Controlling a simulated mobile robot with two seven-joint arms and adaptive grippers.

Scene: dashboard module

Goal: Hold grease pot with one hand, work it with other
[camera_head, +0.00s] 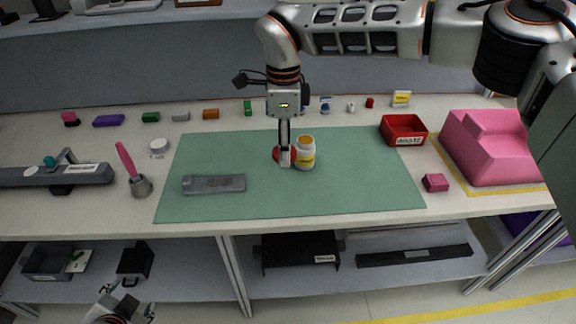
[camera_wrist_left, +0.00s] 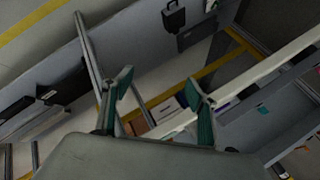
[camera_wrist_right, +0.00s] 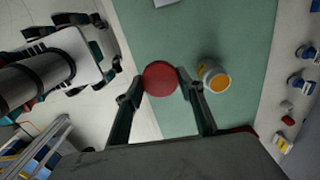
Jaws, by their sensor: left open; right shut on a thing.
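The grease pot (camera_head: 306,155) is a white jar with a yellow label, standing upright and open on the green mat, with orange contents showing. It also shows in the right wrist view (camera_wrist_right: 213,76). My right gripper (camera_head: 285,158) is just left of the pot in the head view. It is shut on a round red lid (camera_wrist_right: 160,78), which is held apart from the pot. My left gripper (camera_head: 131,289) is open and empty, low in front of the table at the lower left. The left wrist view shows its fingers (camera_wrist_left: 160,100) spread with nothing between them.
The green mat (camera_head: 350,185) bears a flat grey part (camera_head: 214,184). A pink-handled brush (camera_head: 126,160) stands in a small holder at left. A red bin (camera_head: 403,130), a pink block (camera_head: 435,182) and a large pink module (camera_head: 492,147) are at right. Small coloured items line the back.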

